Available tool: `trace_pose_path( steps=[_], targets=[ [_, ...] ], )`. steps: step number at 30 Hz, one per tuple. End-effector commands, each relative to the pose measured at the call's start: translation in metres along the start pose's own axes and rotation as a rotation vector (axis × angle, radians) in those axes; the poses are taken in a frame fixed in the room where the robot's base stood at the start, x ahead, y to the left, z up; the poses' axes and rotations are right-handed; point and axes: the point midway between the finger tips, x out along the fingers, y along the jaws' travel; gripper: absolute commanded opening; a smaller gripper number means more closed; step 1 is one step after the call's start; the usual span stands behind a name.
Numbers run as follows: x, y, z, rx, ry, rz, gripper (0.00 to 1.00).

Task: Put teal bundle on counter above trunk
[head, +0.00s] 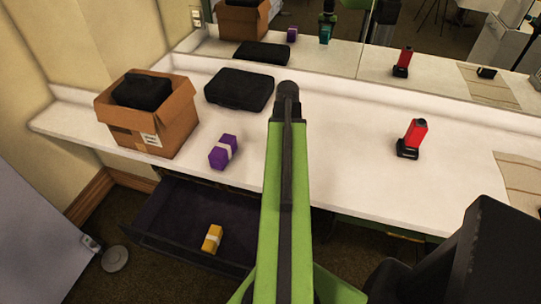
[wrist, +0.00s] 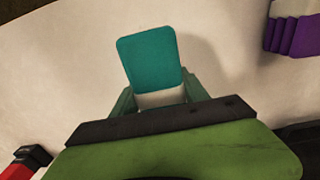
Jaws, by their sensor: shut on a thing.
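The teal bundle (wrist: 150,58) is between the two green fingers of my gripper (wrist: 158,92) in the wrist view, with a pale band at its lower end. My gripper is shut on it. The white counter (head: 345,160) lies beyond the bundle; I cannot tell whether the bundle touches it. In the head view my green arm reaches over the counter and hides the gripper and bundle, but the mirror shows a teal reflection (head: 325,34). A green edge (head: 380,227) shows under the counter right of my arm; I cannot tell whether it is the trunk.
A purple bundle (head: 223,152), a cardboard box (head: 150,125) with a black item inside and a black case (head: 240,89) stand left. A red tool (head: 413,138) stands right. Below, an open drawer (head: 185,225) holds a yellow bundle (head: 212,238). Counter between arm and tool is clear.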

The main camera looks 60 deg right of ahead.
Motion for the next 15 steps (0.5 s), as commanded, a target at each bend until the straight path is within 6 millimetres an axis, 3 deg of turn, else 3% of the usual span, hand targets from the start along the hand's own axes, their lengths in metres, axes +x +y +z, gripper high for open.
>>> trace_pose_path(
  steps=[5,12,15],
  targets=[
    [0.005,-0.003,-0.003,-0.001,0.000,0.000,0.01],
    [0.044,0.000,-0.003,0.003,0.000,0.000,0.01],
    [0.047,-0.001,-0.003,0.002,0.000,0.000,0.01]
  ],
)
